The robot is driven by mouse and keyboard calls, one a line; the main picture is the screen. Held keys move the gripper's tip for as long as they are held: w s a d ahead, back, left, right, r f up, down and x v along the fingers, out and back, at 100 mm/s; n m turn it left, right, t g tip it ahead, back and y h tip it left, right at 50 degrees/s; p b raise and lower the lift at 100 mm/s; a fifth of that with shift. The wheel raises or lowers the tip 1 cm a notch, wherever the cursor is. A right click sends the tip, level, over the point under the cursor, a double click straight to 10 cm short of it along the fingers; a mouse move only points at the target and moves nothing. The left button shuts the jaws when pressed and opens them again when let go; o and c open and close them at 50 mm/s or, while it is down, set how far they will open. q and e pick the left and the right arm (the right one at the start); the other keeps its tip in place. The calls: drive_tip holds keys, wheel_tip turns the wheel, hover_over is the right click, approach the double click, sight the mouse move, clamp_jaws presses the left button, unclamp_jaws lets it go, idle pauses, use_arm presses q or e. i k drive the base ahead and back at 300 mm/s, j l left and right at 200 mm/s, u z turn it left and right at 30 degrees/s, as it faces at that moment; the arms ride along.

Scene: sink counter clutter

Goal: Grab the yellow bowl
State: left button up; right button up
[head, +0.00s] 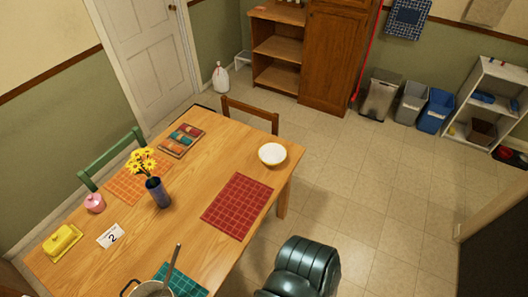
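Neither of my grippers shows in the head view.
A red placemat (237,206) lies in front of the bowl. A vase of yellow flowers (158,192), a compartment tray (181,140), a yellow butter dish (63,242) and a pot (150,289) are on the table. A wooden chair (250,111) stands behind. The floor to the right is open.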

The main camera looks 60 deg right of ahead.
sight(272, 154)
drive_tip(key=z, duration=2.15)
drive_tip(key=u, duration=0.75)
drive_tip(key=i+l+u, duration=0.2)
drive_tip(key=l+u, duration=0.2)
drive_tip(key=l, duration=0.15)
drive_tip(key=i+l+u, duration=0.1)
drive_tip(key=l+u, duration=0.3)
drive_tip(key=l, duration=0.2)
drive_tip(key=l+u, duration=0.45)
drive_tip(key=l, duration=0.15)
drive_tip(key=i, duration=0.05)
